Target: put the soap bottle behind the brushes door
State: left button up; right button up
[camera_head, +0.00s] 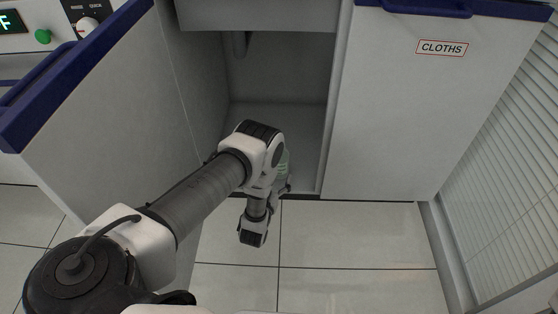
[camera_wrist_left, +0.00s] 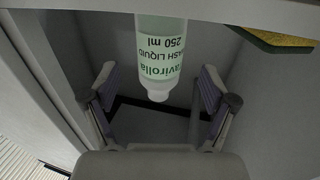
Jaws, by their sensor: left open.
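The soap bottle (camera_wrist_left: 160,50) is clear and white with a green-lettered label and a white cap. In the left wrist view it stands between the spread fingers of my left gripper (camera_wrist_left: 157,80), with visible gaps on both sides. In the head view a greenish part of the bottle (camera_head: 284,162) shows beside my left wrist, at the front of an open cabinet compartment (camera_head: 285,115). My left fingers are mostly hidden there. The open door (camera_head: 110,130) with a blue edge stands left of the compartment; its label is not visible. My right gripper is not in view.
A closed door labelled CLOTHS (camera_head: 405,120) is right of the compartment. A yellow and green sponge (camera_wrist_left: 272,40) lies at the upper right of the wrist view. A slatted panel (camera_head: 515,160) bounds the right side. The tiled floor (camera_head: 340,235) in front is clear.

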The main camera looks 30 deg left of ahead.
pick_arm(q)
jog(key=s+d+f+m+g+h+p, duration=0.1)
jog(key=s+d+f+g+h, duration=0.1)
jog(key=s+d+g, duration=0.3)
jog(key=s+d+f+g+h, duration=0.1)
jog(key=s+d+g+h, duration=0.15)
jog(key=s, duration=0.55)
jog(key=s+d+r+m+g, duration=0.1)
jog(key=s+d+r+g, duration=0.1)
jog(key=s+g, duration=0.3)
jog(key=s+d+r+m+g+h, duration=0.1)
jog(key=s+d+r+g, duration=0.1)
jog(key=s, duration=1.1)
jog(key=r+g, duration=0.1)
jog(key=g, duration=0.1)
jog(key=shift+s+d+g, duration=0.15)
jog(key=shift+d+g, duration=0.15)
jog(key=shift+g, duration=0.05)
